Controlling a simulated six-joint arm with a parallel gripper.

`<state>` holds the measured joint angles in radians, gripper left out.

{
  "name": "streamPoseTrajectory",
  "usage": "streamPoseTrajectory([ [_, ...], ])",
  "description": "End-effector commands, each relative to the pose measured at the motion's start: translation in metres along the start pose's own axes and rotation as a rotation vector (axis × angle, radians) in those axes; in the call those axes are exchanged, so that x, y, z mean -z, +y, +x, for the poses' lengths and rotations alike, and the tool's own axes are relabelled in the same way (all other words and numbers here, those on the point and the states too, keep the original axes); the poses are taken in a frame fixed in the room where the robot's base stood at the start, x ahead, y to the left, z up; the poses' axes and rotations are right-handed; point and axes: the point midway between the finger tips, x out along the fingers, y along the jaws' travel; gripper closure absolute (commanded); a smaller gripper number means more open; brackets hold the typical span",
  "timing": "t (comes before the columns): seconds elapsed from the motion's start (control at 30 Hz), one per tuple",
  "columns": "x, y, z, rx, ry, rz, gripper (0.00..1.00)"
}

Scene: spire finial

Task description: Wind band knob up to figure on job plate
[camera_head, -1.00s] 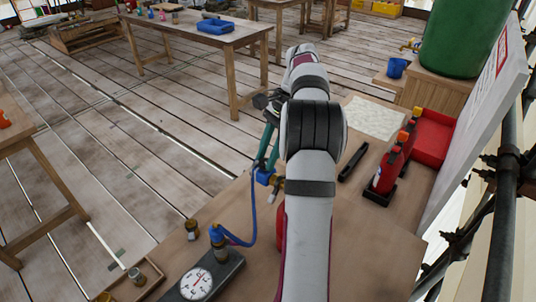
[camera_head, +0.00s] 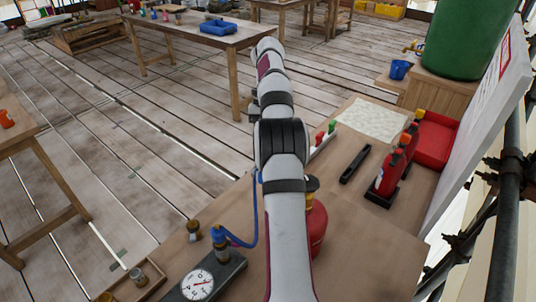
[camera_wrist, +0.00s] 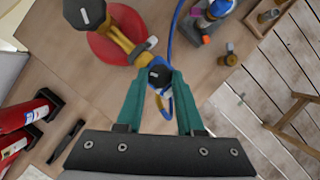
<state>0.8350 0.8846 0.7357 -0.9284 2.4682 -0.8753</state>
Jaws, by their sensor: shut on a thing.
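My gripper (camera_wrist: 160,84) has its teal fingers closed around a small dark knob (camera_wrist: 157,74) with a light mark on top, seen in the wrist view. The knob joins brass fittings (camera_wrist: 125,46) that lead to a larger dark knob (camera_wrist: 86,12) over a red body (camera_wrist: 105,48). In the head view the red body (camera_head: 317,226) shows just right of my arm, which hides the gripper and the small knob. A round white dial (camera_head: 198,284) sits in a dark block at the front; its reading is too small to tell. I cannot identify the job plate with certainty.
A blue hose (camera_head: 254,215) runs from the dial block up behind my arm. Red bottles (camera_head: 390,170) stand in a black holder at right, with a black bar (camera_head: 355,164) beside them. A white board (camera_head: 480,120) edges the bench's right side. A tray (camera_head: 138,283) lies front left.

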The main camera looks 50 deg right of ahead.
Motion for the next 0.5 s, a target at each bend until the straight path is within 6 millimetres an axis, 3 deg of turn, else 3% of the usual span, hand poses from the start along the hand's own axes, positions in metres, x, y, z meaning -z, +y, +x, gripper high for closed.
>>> streamPoseTrajectory([
  [0.5, -0.0009, -0.004, -0.0004, -0.188, 0.003, -0.451, 1.0],
])
